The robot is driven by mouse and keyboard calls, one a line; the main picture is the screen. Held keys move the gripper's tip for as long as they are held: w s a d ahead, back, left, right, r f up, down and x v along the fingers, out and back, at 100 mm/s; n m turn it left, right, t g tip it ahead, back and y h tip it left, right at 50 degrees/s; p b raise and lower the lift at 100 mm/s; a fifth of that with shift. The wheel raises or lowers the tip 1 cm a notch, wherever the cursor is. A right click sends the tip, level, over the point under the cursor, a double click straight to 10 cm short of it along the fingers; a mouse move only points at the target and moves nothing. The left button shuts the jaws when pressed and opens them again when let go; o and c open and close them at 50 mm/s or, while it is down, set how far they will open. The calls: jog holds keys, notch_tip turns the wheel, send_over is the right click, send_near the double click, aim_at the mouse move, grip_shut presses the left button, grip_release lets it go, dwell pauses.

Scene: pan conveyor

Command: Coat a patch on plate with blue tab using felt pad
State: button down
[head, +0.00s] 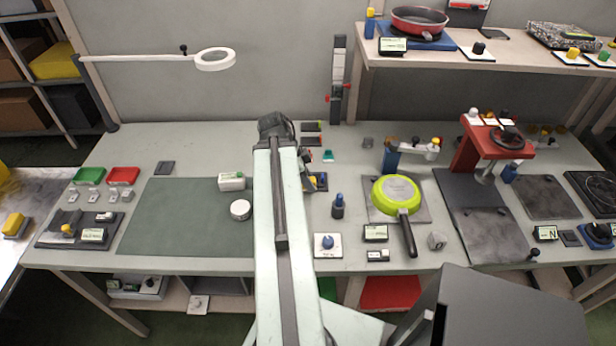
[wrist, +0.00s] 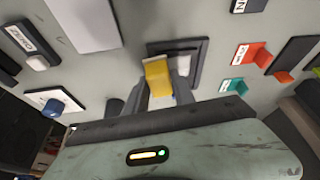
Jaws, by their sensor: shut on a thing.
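My gripper (wrist: 164,84) is shut on a yellow block (wrist: 158,76), seen in the wrist view between the two grey fingers. The block is over a dark square tray (wrist: 193,46); I cannot tell whether it touches it. A felt face is not visible. In the head view my arm hides most of the gripper; a bit of yellow (head: 313,183) shows beside a dark, blue-edged piece (head: 323,181). A teal-tabbed piece (wrist: 236,86) and an orange-tabbed piece (wrist: 258,56) lie right of the tray in the wrist view. I cannot single out a plate with a blue tab.
A blue knob on a white card (head: 328,243) and a dark bottle (head: 338,207) stand near the gripper. A green pan (head: 398,190) lies to the right, before a red press (head: 480,145). The green mat (head: 170,220) on the left is mostly clear.

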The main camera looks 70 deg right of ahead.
notch_tip(320, 180, up, 6)
jog(key=p, duration=0.6)
notch_tip(320, 180, up, 3)
jog(key=p, duration=0.3)
jog(key=shift+r, duration=0.1)
